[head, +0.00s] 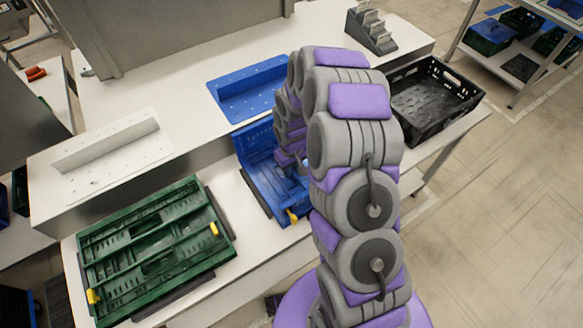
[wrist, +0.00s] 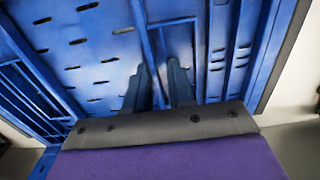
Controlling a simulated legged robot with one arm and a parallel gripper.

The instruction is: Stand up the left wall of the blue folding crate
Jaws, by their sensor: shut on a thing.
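The blue folding crate (head: 268,192) sits on the lower white bench, left of my arm in the head view. A blue panel at its far side (head: 254,139) is raised; the nearer part looks low and folded. A yellow latch (head: 292,216) shows at its near edge. In the wrist view, the slotted blue crate panels (wrist: 85,55) fill most of the picture. My gripper (wrist: 160,70) is shut on a blue crate wall, its two dark fingers against the ribbed panel. Which wall it holds is unclear. In the head view my arm hides the gripper and the crate's right part.
A folded green crate (head: 150,245) with yellow latches lies to the left. A raised white shelf (head: 185,95) behind carries a blue perforated bracket (head: 248,90) and a white one (head: 108,150). A black crate (head: 430,95) stands to the right, behind my arm.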

